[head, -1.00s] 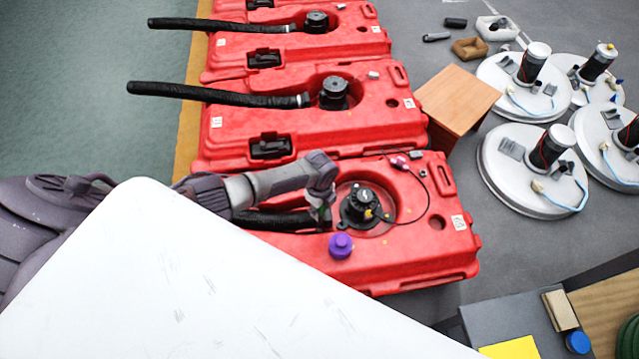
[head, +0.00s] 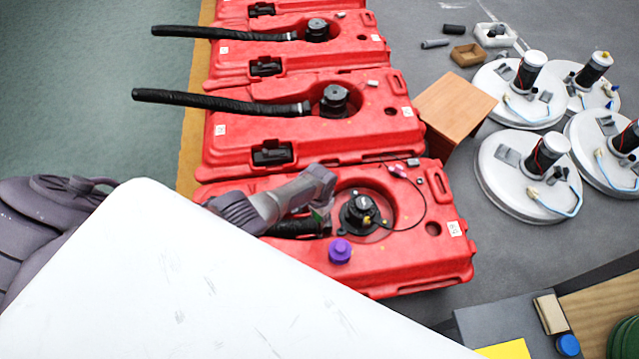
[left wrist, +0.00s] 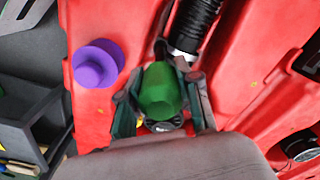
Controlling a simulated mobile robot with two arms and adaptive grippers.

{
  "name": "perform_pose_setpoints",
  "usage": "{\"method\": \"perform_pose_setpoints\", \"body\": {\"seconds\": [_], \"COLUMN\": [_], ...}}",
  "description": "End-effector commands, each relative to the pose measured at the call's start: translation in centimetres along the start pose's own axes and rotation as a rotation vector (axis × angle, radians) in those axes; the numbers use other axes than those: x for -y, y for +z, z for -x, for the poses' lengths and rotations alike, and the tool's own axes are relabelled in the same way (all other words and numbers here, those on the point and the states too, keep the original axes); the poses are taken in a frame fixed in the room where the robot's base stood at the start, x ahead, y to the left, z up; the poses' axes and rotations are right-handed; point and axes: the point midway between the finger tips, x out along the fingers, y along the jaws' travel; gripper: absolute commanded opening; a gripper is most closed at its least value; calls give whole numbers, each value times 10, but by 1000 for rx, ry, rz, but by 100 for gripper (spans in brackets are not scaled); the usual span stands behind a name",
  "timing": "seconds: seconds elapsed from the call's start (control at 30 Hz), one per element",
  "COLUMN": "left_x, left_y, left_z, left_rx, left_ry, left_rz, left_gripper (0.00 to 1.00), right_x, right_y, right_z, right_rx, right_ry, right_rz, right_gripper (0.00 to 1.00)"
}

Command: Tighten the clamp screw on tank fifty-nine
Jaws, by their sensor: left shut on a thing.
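The nearest red tank (head: 440,270) has a black round cap (head: 362,212) in its recess and a side label (head: 454,229) too small to read surely. A black hose (head: 290,228) runs to that cap, partly under my left arm; it also shows in the left wrist view (left wrist: 195,22), with a pale metal band (left wrist: 182,57) at its end. My left gripper (head: 322,218) is over the hose's cap end. In the left wrist view its fingers (left wrist: 162,105) are shut on a green, handle-like tool (left wrist: 160,88). The tool's tip and the clamp screw are hidden.
A purple knob (head: 340,251) stands on the near tank, close to my gripper. More red tanks (head: 385,130) line up behind. A wooden block (head: 455,98) and several white discs with motors (head: 525,180) are to the right. A grey tray (head: 500,325) is at lower right.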

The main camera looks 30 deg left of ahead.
Motion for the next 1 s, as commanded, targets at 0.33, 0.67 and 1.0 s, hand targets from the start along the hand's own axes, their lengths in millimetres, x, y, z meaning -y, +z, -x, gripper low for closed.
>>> {"method": "perform_pose_setpoints", "body": {"seconds": [0.33,0.67,1.0], "left_x": [0,0,-1], "left_y": [0,-1,-1], "left_z": [0,-3,-5], "left_rx": [-2,-2,-2], "left_ry": [0,0,0], "left_rz": [317,313,312], "left_gripper": [0,0,0], "right_x": [0,0,0], "right_y": [-1,-1,-1], "right_z": [6,3,1], "right_rx": [-1,-1,-2], "right_ry": [0,0,-1], "right_rz": [0,0,0], "right_gripper": [40,40,40]}}
